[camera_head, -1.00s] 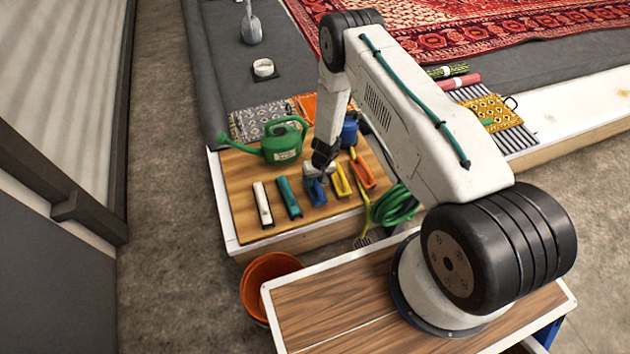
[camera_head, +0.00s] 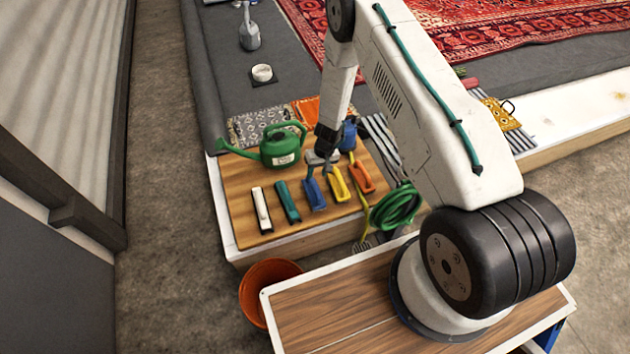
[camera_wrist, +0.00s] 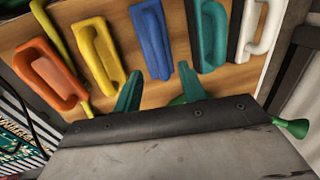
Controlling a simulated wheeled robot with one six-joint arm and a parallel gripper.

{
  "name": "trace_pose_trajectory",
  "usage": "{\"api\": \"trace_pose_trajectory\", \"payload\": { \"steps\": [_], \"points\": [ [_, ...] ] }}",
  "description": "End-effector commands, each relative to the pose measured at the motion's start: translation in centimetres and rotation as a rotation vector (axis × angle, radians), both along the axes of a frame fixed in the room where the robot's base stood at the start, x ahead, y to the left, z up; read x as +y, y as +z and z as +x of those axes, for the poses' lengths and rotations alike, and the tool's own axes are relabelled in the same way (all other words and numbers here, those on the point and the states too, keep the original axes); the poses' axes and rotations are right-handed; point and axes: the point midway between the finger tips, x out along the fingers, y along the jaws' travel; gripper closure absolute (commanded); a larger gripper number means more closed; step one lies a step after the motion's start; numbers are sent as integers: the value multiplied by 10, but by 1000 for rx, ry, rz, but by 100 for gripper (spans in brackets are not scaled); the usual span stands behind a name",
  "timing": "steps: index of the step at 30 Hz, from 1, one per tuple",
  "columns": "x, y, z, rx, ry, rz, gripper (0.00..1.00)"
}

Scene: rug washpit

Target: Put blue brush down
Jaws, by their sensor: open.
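The blue brush (camera_head: 315,196) lies on the wooden board (camera_head: 240,178), between the teal brush (camera_head: 287,203) and the yellow brush (camera_head: 339,184). In the wrist view the blue brush (camera_wrist: 152,38) lies ahead of my fingertips, with nothing gripping it. My gripper (camera_head: 318,164) is just above and behind the brush's far end. Its two green fingers (camera_wrist: 160,84) are spread apart and empty in the wrist view. Whether a fingertip still touches the brush is hard to tell.
A white brush (camera_head: 261,209) and an orange brush (camera_head: 361,174) lie in the same row. A green watering can (camera_head: 280,150) stands close behind. A coiled green hose (camera_head: 397,207) is at the right, an orange bucket (camera_head: 266,285) in front.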

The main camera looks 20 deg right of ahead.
Motion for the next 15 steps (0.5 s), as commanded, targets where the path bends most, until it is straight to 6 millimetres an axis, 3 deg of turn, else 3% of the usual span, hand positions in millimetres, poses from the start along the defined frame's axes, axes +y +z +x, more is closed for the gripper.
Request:
{"api": "trace_pose_trajectory", "payload": {
  "steps": [4,13,15],
  "points": [
    [-5,24,0,-1,0,-1,59],
    [-7,39,0,-1,1,1,59],
    [-6,51,4,-6,2,6,59]
  ]
}}
